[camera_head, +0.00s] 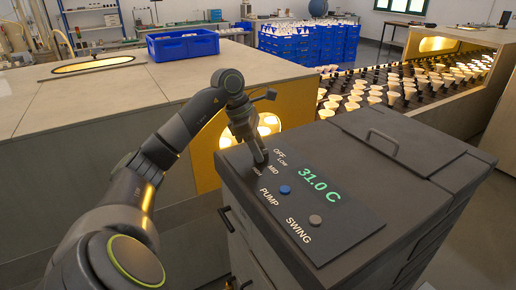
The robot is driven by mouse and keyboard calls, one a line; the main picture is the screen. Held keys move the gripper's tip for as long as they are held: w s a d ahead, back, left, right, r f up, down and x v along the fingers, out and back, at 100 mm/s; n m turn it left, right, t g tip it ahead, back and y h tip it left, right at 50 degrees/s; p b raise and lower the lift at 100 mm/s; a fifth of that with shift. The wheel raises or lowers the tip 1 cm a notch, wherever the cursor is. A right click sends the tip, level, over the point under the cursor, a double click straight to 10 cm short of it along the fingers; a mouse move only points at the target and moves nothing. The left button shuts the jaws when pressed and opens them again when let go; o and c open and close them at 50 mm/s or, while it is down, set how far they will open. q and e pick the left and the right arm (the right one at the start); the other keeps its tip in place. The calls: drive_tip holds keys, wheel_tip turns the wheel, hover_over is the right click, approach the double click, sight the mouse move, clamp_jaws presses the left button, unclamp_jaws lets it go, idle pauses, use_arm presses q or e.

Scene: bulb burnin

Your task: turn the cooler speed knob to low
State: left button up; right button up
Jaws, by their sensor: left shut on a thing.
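The cooler (345,160) is a dark grey box with a panel on top. The panel shows a green 31.0 C readout (319,184) and the labels OFF, LOW, MID, PUMP and SWING. My left gripper (258,160) points down at the panel's upper left corner, beside these speed labels, and is shut on the speed knob. The knob is hidden by the gripper, so its setting cannot be told. A blue button (285,189) sits by PUMP and a grey button (315,220) by SWING. My right gripper is not in view.
A handle (382,141) stands up from the cooler's lid, right of the panel. Behind is a conveyor (400,90) with many bulbs, running from a lit tunnel. A blue crate (183,45) sits on the bench top (100,95). Stacked blue crates (300,42) stand further back.

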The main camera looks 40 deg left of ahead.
use_arm(q)
drive_tip(key=shift+w+m+g+h+b, duration=0.15)
drive_tip(key=shift+m+g+h+b, duration=0.25)
drive_tip(key=shift+m, duration=1)
drive_tip(key=shift+r+m, duration=0.15)
drive_tip(key=shift+m, duration=0.25)
drive_tip(key=m+g+p, duration=0.1)
drive_tip(key=m+p, duration=0.1)
drive_tip(key=p, duration=0.2)
drive_tip(key=m+g+p, duration=0.1)
drive_tip(key=m+p, duration=0.1)
drive_tip(key=p, duration=0.2)
drive_tip(key=shift+w+a+r, duration=0.1)
drive_tip(key=shift+w+r, duration=0.05)
drive_tip(key=shift+r, duration=0.05)
drive_tip(key=shift+f+m+p, duration=0.2)
drive_tip(key=shift+m+p, duration=0.3)
drive_tip(key=shift+p, duration=0.65)
drive_tip(key=o, duration=1)
drive_tip(key=shift+f, duration=0.1)
